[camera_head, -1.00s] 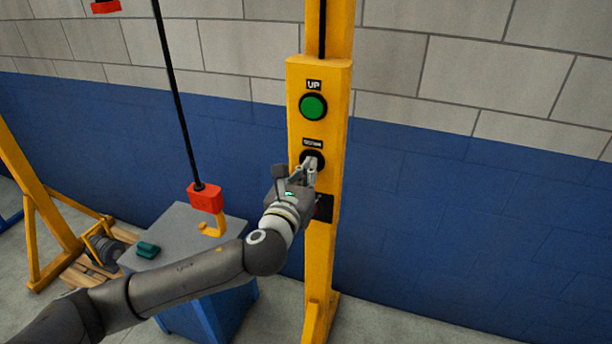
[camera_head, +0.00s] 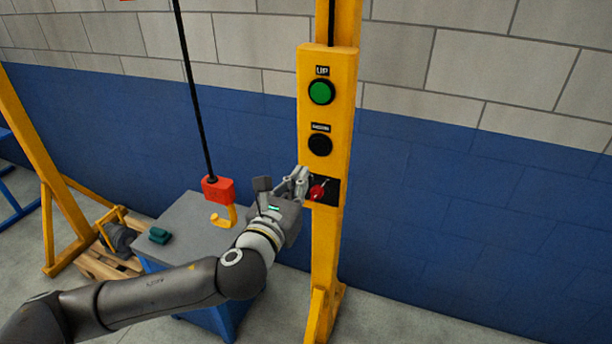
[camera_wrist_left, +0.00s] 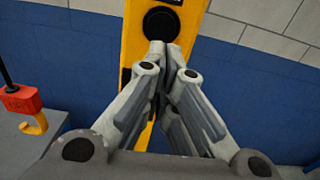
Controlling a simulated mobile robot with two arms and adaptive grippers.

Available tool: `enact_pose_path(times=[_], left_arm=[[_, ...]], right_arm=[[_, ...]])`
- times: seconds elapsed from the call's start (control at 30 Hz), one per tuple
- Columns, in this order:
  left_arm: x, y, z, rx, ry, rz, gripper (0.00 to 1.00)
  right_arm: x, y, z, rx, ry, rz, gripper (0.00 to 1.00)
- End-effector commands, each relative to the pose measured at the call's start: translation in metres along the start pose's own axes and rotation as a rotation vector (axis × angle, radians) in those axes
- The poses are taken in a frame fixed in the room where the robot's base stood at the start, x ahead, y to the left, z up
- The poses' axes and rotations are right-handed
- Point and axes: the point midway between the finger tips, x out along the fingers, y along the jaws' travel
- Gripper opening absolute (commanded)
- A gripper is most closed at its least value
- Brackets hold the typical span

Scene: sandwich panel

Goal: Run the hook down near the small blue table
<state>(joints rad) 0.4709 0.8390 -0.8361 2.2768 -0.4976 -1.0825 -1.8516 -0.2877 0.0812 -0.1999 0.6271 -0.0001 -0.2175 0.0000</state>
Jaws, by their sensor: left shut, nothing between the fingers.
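The hook is a yellow hook (camera_head: 224,217) under a red block (camera_head: 218,189) on a black cable. It hangs in front of the small blue table (camera_head: 208,317) with a grey top; whether it touches the top I cannot tell. A yellow post carries a green UP button (camera_head: 321,92) and, below it, a black button (camera_head: 320,145), also in the wrist view (camera_wrist_left: 161,23). Beneath sits a red switch (camera_head: 318,191) on a black plate. My left gripper (camera_head: 304,176) is shut and empty, below the black button and beside the red switch. My right gripper is out of view.
A small teal object (camera_head: 159,235) lies on the tabletop. A yellow frame (camera_head: 55,200) and a wooden pallet (camera_head: 105,264) with a dark motor-like part stand at left. The blue and grey wall is behind. The floor right of the post is clear.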

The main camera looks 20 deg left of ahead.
Motion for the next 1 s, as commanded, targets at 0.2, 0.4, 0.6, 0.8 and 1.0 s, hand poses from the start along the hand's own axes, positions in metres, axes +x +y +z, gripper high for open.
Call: enact_pose_path(times=[0.2,0.4,0.6,0.8,1.0], left_arm=[[-0.027,0.000,-0.002,0.001,0.001,0.000,0.00],[-0.033,0.000,0.000,0.001,0.001,0.000,0.00],[-0.033,0.000,0.000,0.000,0.001,0.000,0.00],[-0.033,0.000,0.000,0.000,0.001,0.000,0.00],[-0.033,0.000,0.000,0.000,0.001,0.000,0.00]], right_arm=[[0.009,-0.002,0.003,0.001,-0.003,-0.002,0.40],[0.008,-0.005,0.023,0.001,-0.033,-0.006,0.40],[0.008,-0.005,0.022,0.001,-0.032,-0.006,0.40],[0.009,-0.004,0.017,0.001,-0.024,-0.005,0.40],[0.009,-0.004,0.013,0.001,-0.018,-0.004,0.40]])
